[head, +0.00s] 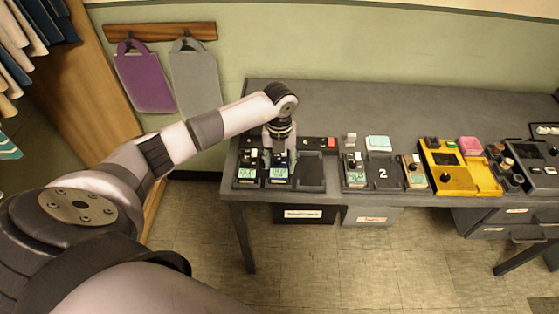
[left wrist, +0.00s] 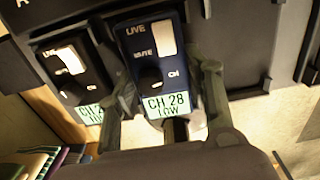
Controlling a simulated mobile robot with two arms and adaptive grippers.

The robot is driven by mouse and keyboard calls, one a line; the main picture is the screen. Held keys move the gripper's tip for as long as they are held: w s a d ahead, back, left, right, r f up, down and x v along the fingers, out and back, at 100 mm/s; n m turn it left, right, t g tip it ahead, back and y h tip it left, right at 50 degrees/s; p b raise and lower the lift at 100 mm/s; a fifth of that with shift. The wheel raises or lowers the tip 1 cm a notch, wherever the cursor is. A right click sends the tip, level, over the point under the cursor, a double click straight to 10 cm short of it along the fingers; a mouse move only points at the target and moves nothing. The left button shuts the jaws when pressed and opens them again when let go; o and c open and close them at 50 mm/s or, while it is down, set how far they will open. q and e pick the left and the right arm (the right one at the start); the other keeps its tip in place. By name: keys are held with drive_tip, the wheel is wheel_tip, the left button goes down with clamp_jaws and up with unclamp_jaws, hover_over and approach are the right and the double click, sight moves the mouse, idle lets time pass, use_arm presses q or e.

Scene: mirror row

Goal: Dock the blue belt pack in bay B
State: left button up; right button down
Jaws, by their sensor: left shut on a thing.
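The blue belt pack (left wrist: 154,62) is dark navy, with a light switch, a knob and a lit screen reading "CH 28" and "LOW" in the left wrist view. My left gripper (left wrist: 168,105) is shut on it, one finger on each side. In the head view the pack (head: 279,172) is at the middle bay of the left charging dock (head: 310,187), under my left gripper (head: 279,143). I cannot tell whether it is fully seated. The dock's right bay (head: 309,170) is empty. My right gripper is not in view.
A black belt pack (head: 247,172) sits close by in the left bay. To the right are another dock with a pack (head: 353,168) and an empty bay marked 2 (head: 383,173), then a yellow device (head: 440,176). The desk (head: 350,105) behind is clear.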

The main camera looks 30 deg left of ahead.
use_arm(q)
drive_tip(key=shift+f, duration=0.35)
drive_tip(key=o, duration=1.4)
drive_tip(key=shift+c, duration=0.2)
wheel_tip(320, 180, up, 12)
